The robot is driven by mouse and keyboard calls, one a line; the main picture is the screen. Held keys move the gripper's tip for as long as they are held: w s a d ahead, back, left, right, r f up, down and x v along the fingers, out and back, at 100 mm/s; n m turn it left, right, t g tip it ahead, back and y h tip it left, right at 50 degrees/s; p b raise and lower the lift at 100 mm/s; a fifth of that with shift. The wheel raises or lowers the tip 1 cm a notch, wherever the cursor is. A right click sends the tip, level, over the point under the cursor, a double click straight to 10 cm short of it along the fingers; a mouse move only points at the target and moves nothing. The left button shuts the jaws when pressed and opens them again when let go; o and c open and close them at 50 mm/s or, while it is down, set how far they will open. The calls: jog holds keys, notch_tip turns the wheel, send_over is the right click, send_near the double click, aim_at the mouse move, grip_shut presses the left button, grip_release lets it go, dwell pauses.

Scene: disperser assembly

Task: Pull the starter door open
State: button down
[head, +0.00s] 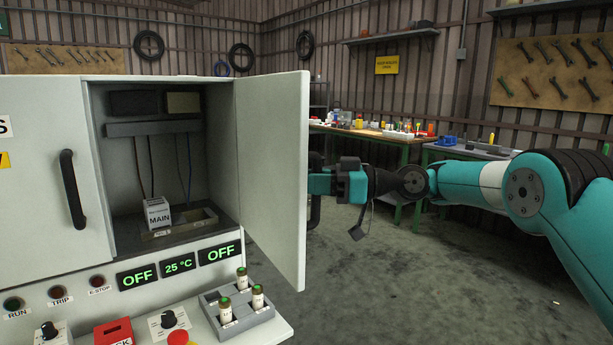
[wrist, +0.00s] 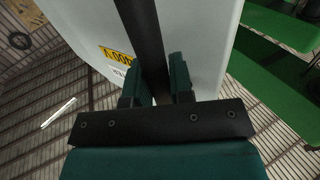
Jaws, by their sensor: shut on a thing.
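The starter door (head: 271,165) is a light grey panel hinged on the right side of the open cabinet compartment (head: 165,165). It stands swung out, and the compartment interior shows. My gripper (head: 318,184) is at the door's outer face, on the right in the head view. In the wrist view my gripper (wrist: 160,85) has its two teal fingers on either side of the black bar handle (wrist: 141,30), shut on it. A yellow label (wrist: 117,54) shows on the door beside the handle.
A second closed door with a black handle (head: 72,188) is on the left. Below are OFF displays (head: 137,276), knobs and a grey rack (head: 238,312) with small bottles. Workbenches (head: 375,133) stand behind my arm. The floor right of the door is clear.

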jog(key=shift+w+d+r, duration=0.1)
jog(key=shift+w+r, duration=0.15)
dwell(0.3)
